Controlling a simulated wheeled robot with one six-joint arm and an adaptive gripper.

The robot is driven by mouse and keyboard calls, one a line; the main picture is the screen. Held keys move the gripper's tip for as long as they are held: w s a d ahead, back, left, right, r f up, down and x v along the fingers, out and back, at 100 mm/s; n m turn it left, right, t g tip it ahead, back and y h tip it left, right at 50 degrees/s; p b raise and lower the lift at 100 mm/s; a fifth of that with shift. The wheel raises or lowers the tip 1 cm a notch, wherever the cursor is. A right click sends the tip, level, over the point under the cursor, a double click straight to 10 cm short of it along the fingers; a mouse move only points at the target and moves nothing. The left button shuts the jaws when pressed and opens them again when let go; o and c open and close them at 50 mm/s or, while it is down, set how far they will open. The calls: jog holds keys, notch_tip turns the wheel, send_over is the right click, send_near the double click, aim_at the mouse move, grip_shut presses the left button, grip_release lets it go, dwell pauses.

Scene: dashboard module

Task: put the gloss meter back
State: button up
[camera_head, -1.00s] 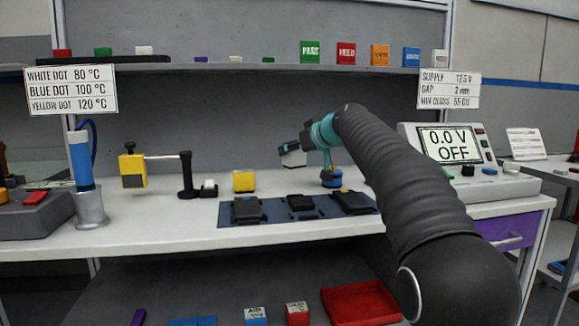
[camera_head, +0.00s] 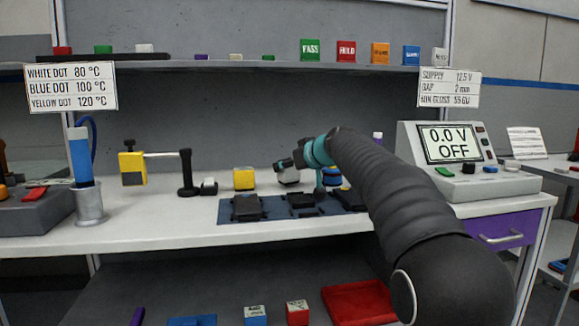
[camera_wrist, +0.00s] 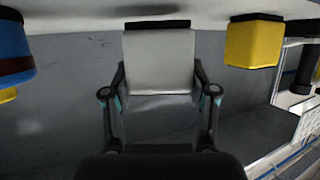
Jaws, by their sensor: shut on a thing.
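My gripper (camera_head: 284,164) is shut on a pale grey-white box with a dark base, which I take to be the gloss meter (camera_head: 289,177). In the wrist view my gripper (camera_wrist: 159,80) has a finger on each side of the gloss meter (camera_wrist: 158,60). The box is over the rear of the bench, behind the dark mat (camera_head: 275,211) and right of a yellow block (camera_head: 244,179). A dark shadow lies close to its base; I cannot tell whether it touches the bench.
The yellow block (camera_wrist: 253,42) stands close beside in the wrist view, with a blue object (camera_wrist: 14,50) on the other side. Several black fixtures sit on the mat. The supply unit (camera_head: 450,150) stands right. A red tray (camera_head: 362,303) lies below.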

jog(key=shift+f+b, duration=0.45)
jog(key=shift+f, duration=0.1)
jog(key=o, duration=1.3)
jog(key=shift+o, duration=0.4)
jog(key=shift+f, duration=0.25)
jog(key=shift+r+p, duration=0.45)
jog(key=b+v, duration=0.1)
jog(key=v, duration=1.1)
jog(key=shift+r+b, duration=0.3)
jog(key=shift+r, duration=0.15)
